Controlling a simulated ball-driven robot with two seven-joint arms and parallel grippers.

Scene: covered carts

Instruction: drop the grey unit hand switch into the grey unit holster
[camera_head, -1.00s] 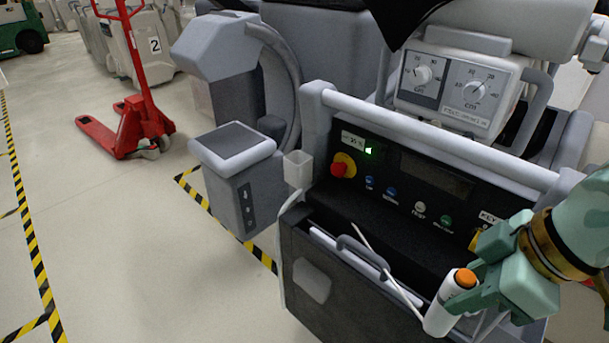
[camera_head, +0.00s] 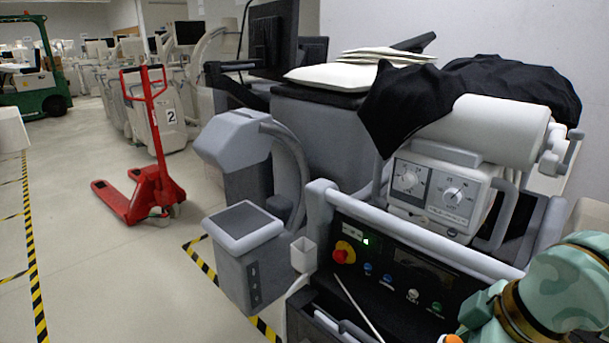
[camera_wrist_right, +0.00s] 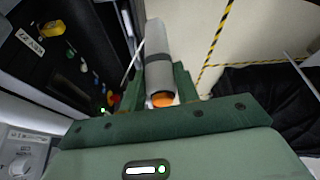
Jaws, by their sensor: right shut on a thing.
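The hand switch is a pale grey cylinder with a dark band and an orange button. My right gripper (camera_wrist_right: 163,82) is shut on the hand switch (camera_wrist_right: 158,42) in the right wrist view, with the orange end towards the palm. In the head view, only the orange tip of the hand switch (camera_head: 452,339) shows at the bottom edge, beside my right gripper (camera_head: 482,318). The holster (camera_head: 303,254) is a small pale open-topped box at the left end of the grey unit's control panel. The hand switch is apart from it, to its right. My left gripper is not in view.
The grey unit's push bar (camera_head: 420,235) runs above the black control panel (camera_head: 390,275). A thin pale cord (camera_head: 356,306) crosses the panel front. A grey pedestal (camera_head: 245,250) stands left of the holster. A red pallet truck (camera_head: 150,185) stands on open floor farther left.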

